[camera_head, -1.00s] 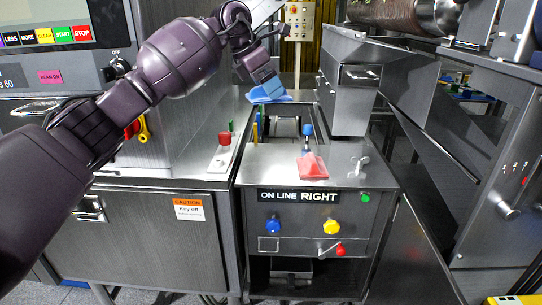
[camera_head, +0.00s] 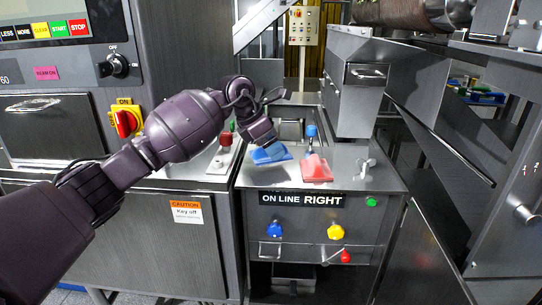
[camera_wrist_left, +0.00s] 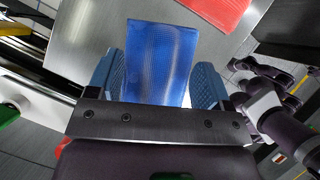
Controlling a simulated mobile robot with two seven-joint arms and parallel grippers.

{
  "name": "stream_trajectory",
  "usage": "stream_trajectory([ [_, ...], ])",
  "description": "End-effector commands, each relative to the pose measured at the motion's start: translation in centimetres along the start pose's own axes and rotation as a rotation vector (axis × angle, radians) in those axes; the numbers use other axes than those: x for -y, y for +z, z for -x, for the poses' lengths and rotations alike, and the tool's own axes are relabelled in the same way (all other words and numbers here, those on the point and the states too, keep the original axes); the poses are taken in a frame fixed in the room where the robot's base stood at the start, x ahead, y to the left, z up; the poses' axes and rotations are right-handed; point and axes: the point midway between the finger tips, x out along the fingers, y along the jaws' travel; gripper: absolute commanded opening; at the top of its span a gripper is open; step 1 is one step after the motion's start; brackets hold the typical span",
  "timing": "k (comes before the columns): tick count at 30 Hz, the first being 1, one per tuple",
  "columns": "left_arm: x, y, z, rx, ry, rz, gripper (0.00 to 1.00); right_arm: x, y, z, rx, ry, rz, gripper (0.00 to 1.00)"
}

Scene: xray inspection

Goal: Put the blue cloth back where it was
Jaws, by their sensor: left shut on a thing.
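The blue cloth (camera_head: 271,153) is in my left gripper (camera_head: 268,146), at the left part of the steel cabinet top (camera_head: 262,180). In the left wrist view the blue cloth (camera_wrist_left: 162,60) lies between the two blue fingers of my left gripper (camera_wrist_left: 162,85), over the steel surface. I cannot tell whether the cloth touches the top. A red cloth (camera_head: 317,168) lies on the top just right of the blue cloth; a corner of it (camera_wrist_left: 215,10) shows at the top of the left wrist view. My right gripper is not in the head view.
A blue-topped knob (camera_head: 311,131) stands behind the red cloth. A metal wing-shaped handle (camera_head: 366,167) is on the right of the top. A red button (camera_head: 226,139) sits on the left machine. A steel box (camera_head: 354,95) rises at the back right.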

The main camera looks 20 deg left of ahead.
Motion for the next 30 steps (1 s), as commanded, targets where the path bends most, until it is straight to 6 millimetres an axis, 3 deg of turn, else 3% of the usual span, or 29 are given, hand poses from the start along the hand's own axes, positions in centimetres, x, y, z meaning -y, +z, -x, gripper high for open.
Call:
stream_trajectory([
  [1, 0.0, -0.7, -1.2, -0.004, -0.006, 0.003, 0.54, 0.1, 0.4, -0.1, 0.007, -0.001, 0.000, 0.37],
  [5, 0.0, -1.5, -2.6, -0.003, -0.004, 0.002, 0.54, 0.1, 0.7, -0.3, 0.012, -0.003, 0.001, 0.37],
  [16, 0.0, -1.6, -2.7, -0.002, -0.001, 0.001, 0.54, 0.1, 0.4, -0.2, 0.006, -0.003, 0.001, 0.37],
  [17, 0.0, -1.6, -2.8, -0.002, -0.001, 0.001, 0.75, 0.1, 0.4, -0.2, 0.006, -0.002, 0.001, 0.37],
  [21, 0.0, -1.6, -2.7, -0.002, -0.001, 0.001, 0.96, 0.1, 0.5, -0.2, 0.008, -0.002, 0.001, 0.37],
  [30, 0.0, -1.5, -2.6, -0.001, -0.001, 0.001, 0.99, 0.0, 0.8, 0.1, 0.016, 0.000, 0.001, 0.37],
])
